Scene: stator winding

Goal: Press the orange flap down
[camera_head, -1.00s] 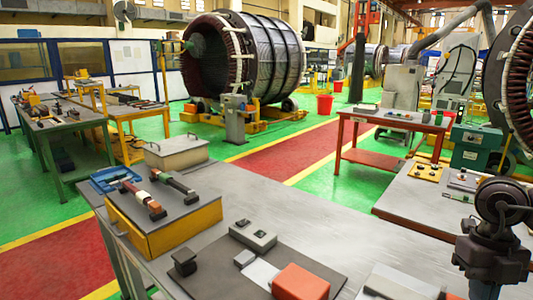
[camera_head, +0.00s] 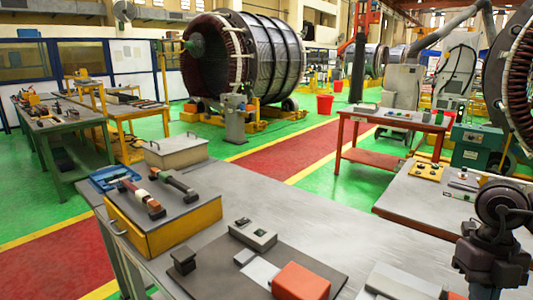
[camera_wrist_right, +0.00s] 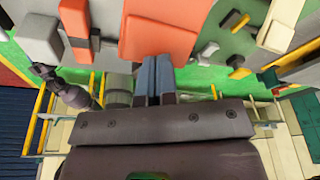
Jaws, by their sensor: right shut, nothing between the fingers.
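The orange flap (camera_head: 301,281) is a flat-topped block on the dark plate at the front of the grey bench, next to a pale metal plate. In the right wrist view, a large orange surface (camera_wrist_right: 158,38) that looks like this flap fills the top centre. My right gripper (camera_wrist_right: 155,68) shows there with its two blue-grey fingers together and nothing between them. The fingertips overlap the lower edge of the orange surface in the picture; I cannot tell whether they touch it. My left gripper is in neither view.
On the same bench are a grey button box (camera_head: 253,234), a dark block (camera_head: 183,261) and a yellow-sided box (camera_head: 165,230) with parts on top. A pale block (camera_head: 400,284) lies right of the flap. The bench's middle is bare.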

